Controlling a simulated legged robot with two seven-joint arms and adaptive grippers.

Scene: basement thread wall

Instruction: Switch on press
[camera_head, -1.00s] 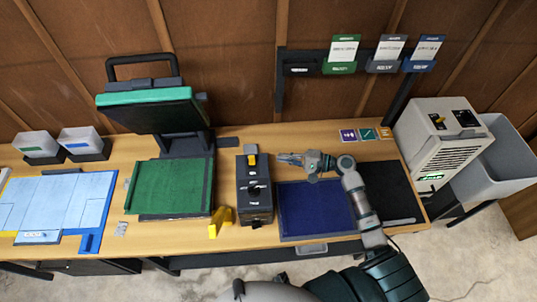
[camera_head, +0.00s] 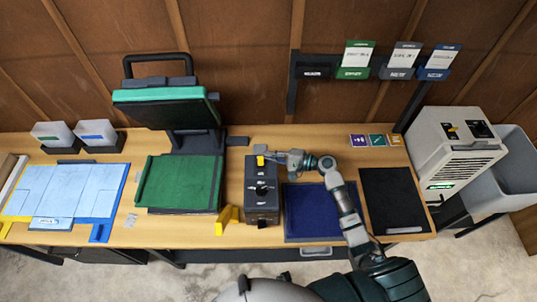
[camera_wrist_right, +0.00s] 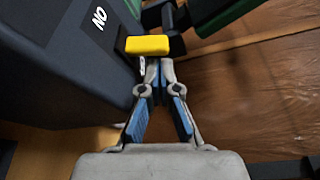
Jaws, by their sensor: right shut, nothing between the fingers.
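The press (camera_head: 165,108) stands open at the back left, its green-edged upper part raised over a green lower bed (camera_head: 180,184). A dark control box (camera_head: 262,205) sits to its right, with a yellow switch (camera_head: 260,160) at its far end. My right gripper (camera_head: 272,156) is shut and empty, its tips at the right side of the yellow switch. In the right wrist view the yellow switch (camera_wrist_right: 148,45) is just beyond the shut fingertips (camera_wrist_right: 158,65); contact cannot be told. My left gripper is not in view.
A blue mat (camera_head: 315,222) lies under my right arm, and a black mat (camera_head: 388,192) is right of it. A yellow bracket (camera_head: 227,219) stands left of the box. A beige machine (camera_head: 450,150) is at the right.

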